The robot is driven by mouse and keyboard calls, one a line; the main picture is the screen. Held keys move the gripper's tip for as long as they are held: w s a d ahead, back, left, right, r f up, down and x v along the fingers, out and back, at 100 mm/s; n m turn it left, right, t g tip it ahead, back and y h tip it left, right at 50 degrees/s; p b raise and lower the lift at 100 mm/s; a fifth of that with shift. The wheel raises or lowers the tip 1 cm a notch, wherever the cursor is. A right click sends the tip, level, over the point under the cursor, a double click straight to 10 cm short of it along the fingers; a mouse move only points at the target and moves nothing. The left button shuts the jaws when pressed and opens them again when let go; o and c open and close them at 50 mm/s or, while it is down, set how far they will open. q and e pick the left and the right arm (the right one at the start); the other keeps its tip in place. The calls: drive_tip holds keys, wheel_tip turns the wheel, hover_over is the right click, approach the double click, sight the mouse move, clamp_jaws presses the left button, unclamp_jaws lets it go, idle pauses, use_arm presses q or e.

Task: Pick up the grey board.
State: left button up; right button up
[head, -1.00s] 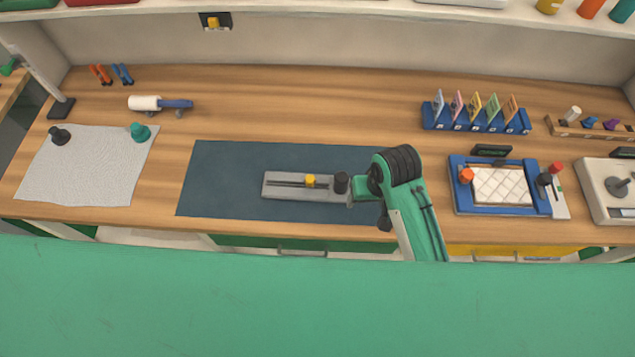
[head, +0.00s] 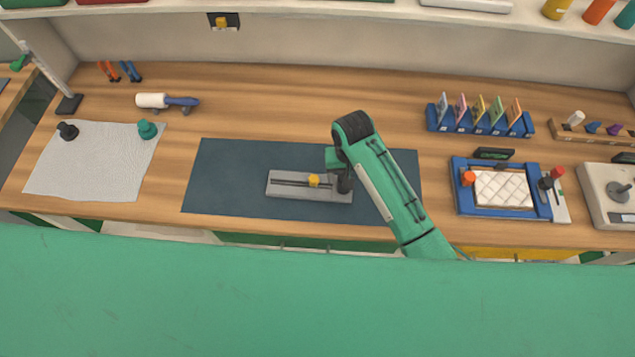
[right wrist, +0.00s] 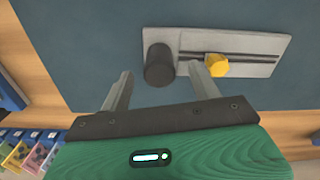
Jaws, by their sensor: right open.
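The grey board (head: 285,191) lies flat on the dark blue mat (head: 225,200) in the head view. It carries a slotted rail, a yellow block (head: 314,181) and an upright black cylindrical knob (head: 345,186) at its right end. In the right wrist view the board (right wrist: 270,45) lies ahead of the fingers, with the black knob (right wrist: 159,66) and yellow block (right wrist: 216,65). My right gripper (right wrist: 158,80) is open, its fingers on either side of the knob in the picture. Whether they touch it I cannot tell. In the head view my right arm partly hides the knob. My left gripper is out of view.
A grey cloth (head: 90,170) with two knobs lies at the left, a white roller (head: 152,100) behind it. At the right stand a blue tray (head: 462,205) holding a quilted white pad (head: 502,189) and a blue rack (head: 480,129) of coloured cards. The mat's left part is clear.

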drive_tip(key=shift+f, duration=0.55)
drive_tip(key=shift+w+f+p, duration=0.15)
drive_tip(key=shift+f+p, duration=0.45)
drive_tip(key=shift+p, duration=0.1)
drive_tip(key=f+p, duration=0.1)
drive_tip(key=f, duration=0.2)
drive_tip(key=shift+w, duration=0.2)
drive_tip(key=shift+f, duration=0.5)
drive_tip(key=c, duration=1.3)
drive_tip(key=shift+r, duration=0.1)
